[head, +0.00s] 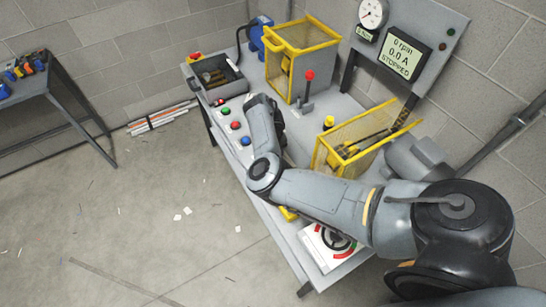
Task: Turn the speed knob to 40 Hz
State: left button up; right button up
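A white panel (312,250) lies on the front end of the bench, with a dark round dial (333,239) edged by red and green arcs. My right arm covers part of it, and I cannot tell whether this is the speed knob or read any setting. A grey display (401,55) on the back board reads 0 rpm, 0.0 A and STOPPED. A round white gauge (372,13) is beside it. My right arm reaches in from the lower right, bends over the bench and points toward the back. Its gripper cannot be made out. My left gripper is not in view.
Green (225,111), red (235,125) and blue (245,140) buttons line the bench's left edge. A red-topped lever (309,76), a yellow-framed cage (298,60) and a yellow mesh guard (340,150) stand behind my arm. The floor at left is mostly clear.

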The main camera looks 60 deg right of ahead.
dwell(0.3)
jog(key=o, duration=1)
jog(key=shift+o, duration=0.2)
jog(key=shift+r, duration=0.15)
notch_tip(320, 180, up, 10)
jog(key=p, duration=0.4)
jog(key=shift+r, duration=0.25)
